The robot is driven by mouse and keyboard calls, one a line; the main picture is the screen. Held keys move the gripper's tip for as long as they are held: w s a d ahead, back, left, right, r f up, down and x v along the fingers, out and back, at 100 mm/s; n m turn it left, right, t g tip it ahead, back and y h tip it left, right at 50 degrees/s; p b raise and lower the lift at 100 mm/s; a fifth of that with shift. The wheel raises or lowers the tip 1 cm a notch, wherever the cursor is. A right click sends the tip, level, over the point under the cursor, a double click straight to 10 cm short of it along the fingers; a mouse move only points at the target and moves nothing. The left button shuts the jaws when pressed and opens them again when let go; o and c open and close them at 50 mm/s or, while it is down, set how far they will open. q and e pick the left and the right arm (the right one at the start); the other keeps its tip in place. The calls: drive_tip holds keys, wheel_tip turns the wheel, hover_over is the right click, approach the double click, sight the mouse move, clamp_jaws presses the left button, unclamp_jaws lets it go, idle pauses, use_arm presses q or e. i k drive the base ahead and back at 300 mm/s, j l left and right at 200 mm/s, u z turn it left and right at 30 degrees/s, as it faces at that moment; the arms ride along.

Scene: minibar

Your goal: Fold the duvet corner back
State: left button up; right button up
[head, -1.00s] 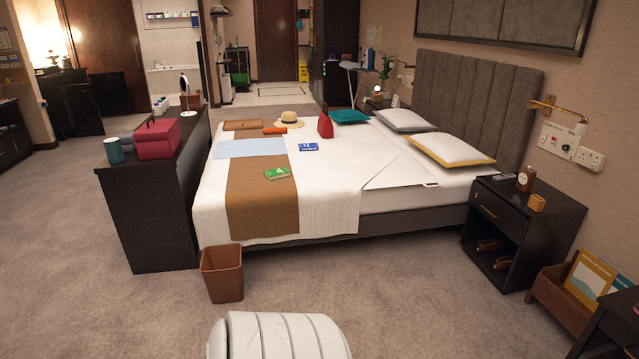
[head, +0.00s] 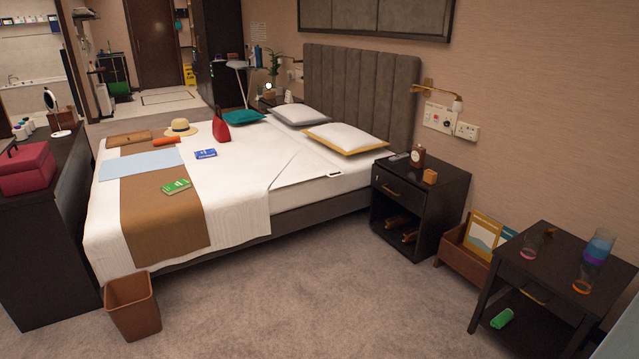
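The white duvet (head: 236,193) covers most of the bed. Its near corner by the pillows is turned back at an angle, leaving a triangle of flat white sheet (head: 318,180) bare, with a small dark tag on it. A brown runner (head: 150,222) lies across the foot end of the duvet. A pillow with a yellow edge (head: 345,137) and a white and grey pillow (head: 298,114) lie by the grey headboard (head: 362,95). Neither of my grippers shows in the head view.
A nightstand (head: 420,195) stands beside the bed head. A dark side table (head: 565,275) with glasses is at right. A brown waste bin (head: 132,305) stands by the bed's foot corner. The carpet (head: 300,285) between is clear.

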sight(308, 164)
drive_tip(key=i+l, duration=0.2)
drive_tip(key=i, duration=0.3)
drive_tip(key=i+l+u, duration=0.15)
drive_tip(key=i, duration=0.35)
drive_tip(key=i+l, duration=0.25)
drive_tip(key=i, duration=0.25)
drive_tip(key=i+l+u, duration=0.1)
drive_tip(key=i+l, duration=0.15)
drive_tip(key=i, duration=0.25)
drive_tip(key=i+l, duration=0.3)
drive_tip(key=i, duration=0.2)
drive_tip(key=j+u, duration=0.05)
